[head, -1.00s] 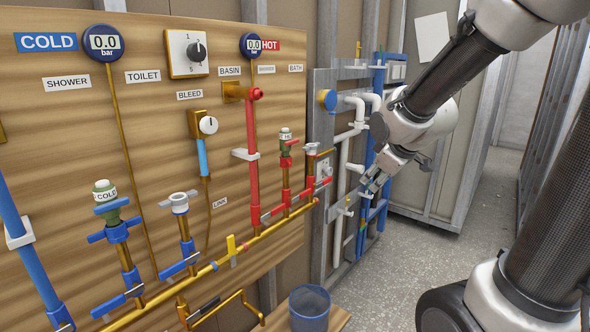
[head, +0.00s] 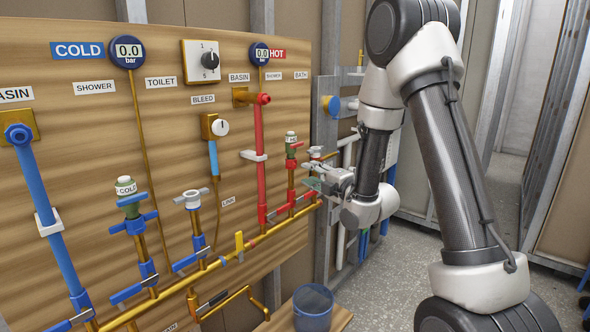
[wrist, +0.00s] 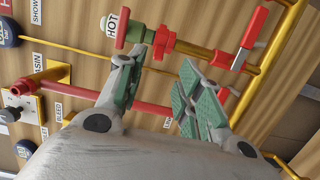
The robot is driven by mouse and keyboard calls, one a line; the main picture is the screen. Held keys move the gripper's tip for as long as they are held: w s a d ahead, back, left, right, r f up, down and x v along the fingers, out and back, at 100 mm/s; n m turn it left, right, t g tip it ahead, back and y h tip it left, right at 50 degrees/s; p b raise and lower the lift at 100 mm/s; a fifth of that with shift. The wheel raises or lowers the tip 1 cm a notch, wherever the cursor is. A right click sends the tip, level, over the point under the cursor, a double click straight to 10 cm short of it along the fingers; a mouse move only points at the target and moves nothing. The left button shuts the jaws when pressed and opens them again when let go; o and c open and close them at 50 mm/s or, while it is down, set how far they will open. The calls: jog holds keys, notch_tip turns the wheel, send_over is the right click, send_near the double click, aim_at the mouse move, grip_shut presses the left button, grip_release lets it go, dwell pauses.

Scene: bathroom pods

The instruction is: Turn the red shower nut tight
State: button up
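The red shower nut (head: 291,164) sits on the brass shower pipe of the hot side, just below a green-and-white cap marked HOT (head: 291,138). In the wrist view the red nut (wrist: 161,43) lies just beyond my fingertips, beside the red handle and the HOT cap (wrist: 109,28). My gripper (head: 312,177) is close to the right of this pipe in the head view. In the wrist view my gripper (wrist: 158,75) is open, its green-padded fingers apart with nothing held between them. The nut appears apart from both fingers.
A red vertical pipe (head: 259,155) stands left of the nut. A red lever handle (wrist: 240,60) and brass pipes lie close to the right finger in the wrist view. A blue bucket (head: 313,308) stands at the bottom. Open floor (head: 400,260) lies right of the board.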

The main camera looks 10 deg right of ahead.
jog(key=x, duration=0.7)
jog(key=shift+w+a, duration=0.2)
jog(key=shift+w, duration=0.1)
grip_shut()
